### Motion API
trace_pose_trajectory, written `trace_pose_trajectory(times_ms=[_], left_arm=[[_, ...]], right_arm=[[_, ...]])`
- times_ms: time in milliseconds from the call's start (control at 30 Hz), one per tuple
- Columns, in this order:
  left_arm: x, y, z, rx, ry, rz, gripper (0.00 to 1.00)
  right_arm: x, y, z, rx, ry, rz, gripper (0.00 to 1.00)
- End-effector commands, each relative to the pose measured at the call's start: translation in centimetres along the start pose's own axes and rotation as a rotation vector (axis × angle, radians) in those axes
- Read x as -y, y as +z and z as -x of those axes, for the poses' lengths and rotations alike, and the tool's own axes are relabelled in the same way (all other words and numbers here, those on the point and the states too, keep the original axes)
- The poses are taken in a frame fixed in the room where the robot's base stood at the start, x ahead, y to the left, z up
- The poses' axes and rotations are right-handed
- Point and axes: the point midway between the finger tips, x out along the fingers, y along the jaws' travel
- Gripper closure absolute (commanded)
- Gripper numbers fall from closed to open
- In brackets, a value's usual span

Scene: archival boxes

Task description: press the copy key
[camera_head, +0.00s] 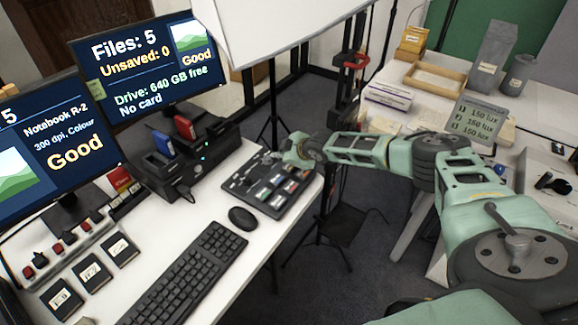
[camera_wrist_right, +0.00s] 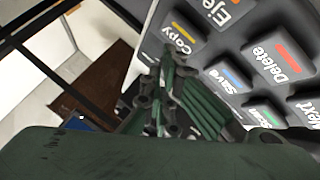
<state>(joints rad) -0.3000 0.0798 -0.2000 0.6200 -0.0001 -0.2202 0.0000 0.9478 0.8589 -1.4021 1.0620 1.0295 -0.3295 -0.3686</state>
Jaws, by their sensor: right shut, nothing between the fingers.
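The key panel (camera_head: 262,205) is a dark pad with several labelled keys on the white desk's right end. In the right wrist view the copy key (camera_wrist_right: 183,38) is a dark key with a yellow bar and the word "Copy". My right gripper (camera_head: 277,160) is at the panel's far edge, its arm coming in from the right. In the right wrist view its closed fingertips (camera_wrist_right: 168,62) are empty and lie just below the copy key. I cannot tell whether they touch it. My left gripper is not in view.
The Save (camera_wrist_right: 223,77), Delete (camera_wrist_right: 278,62) and Eject (camera_wrist_right: 217,14) keys lie close by. A mouse (camera_head: 243,218) and keyboard (camera_head: 190,277) lie in front of the panel. A card-reader dock (camera_head: 190,155) stands left of it.

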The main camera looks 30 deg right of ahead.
Motion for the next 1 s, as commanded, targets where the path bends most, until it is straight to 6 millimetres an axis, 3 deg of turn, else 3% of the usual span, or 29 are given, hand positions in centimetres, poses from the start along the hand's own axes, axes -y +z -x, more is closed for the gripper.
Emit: trace_pose_trajectory(times_ms=[1000], left_arm=[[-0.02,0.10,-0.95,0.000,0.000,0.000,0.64]], right_arm=[[0.48,0.49,-0.61,0.000,0.000,0.000,1.00]])
